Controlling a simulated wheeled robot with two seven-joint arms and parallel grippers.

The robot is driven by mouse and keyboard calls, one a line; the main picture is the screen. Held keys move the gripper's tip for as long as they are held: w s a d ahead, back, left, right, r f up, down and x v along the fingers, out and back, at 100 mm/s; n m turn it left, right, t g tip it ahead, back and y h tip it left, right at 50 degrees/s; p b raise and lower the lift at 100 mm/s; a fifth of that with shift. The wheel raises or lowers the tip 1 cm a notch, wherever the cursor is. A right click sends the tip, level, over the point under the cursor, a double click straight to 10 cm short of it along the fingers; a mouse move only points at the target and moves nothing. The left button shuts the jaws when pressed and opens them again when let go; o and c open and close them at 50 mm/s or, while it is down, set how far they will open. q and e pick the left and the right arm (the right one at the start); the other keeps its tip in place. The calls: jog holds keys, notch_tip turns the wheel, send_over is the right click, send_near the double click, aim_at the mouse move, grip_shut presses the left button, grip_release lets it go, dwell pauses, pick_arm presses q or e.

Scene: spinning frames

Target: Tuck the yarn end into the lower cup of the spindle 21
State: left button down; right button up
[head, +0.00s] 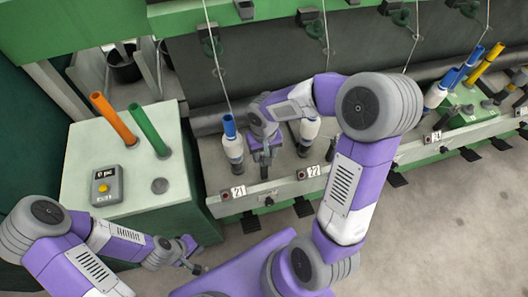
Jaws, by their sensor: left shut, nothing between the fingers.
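Spindle 21 carries a white bobbin (232,143) with a blue top, standing upright behind the label 21 (238,192). A thin yarn strand (217,60) runs down from above to the bobbin's top. The lower cup is dark and small at the bobbin's foot; I cannot make out a loose yarn end. My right gripper (264,170) points down just right of this bobbin, close to the rail; its fingers are too small to judge. My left gripper (203,269) is shut and empty, low in front of the green-sided cabinet, well away from the spindle.
The cabinet (85,165) at the left bears an orange tube (113,118), a green tube (149,130) and a grey box with a yellow button (105,187). Spindle 22's bobbin (309,131) stands right of my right gripper. The floor (450,220) at the right is clear.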

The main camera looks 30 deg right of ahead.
notch_tip(320, 180, up, 8)
jog(key=p, duration=0.3)
jog(key=shift+f, duration=0.2)
dwell(0.5)
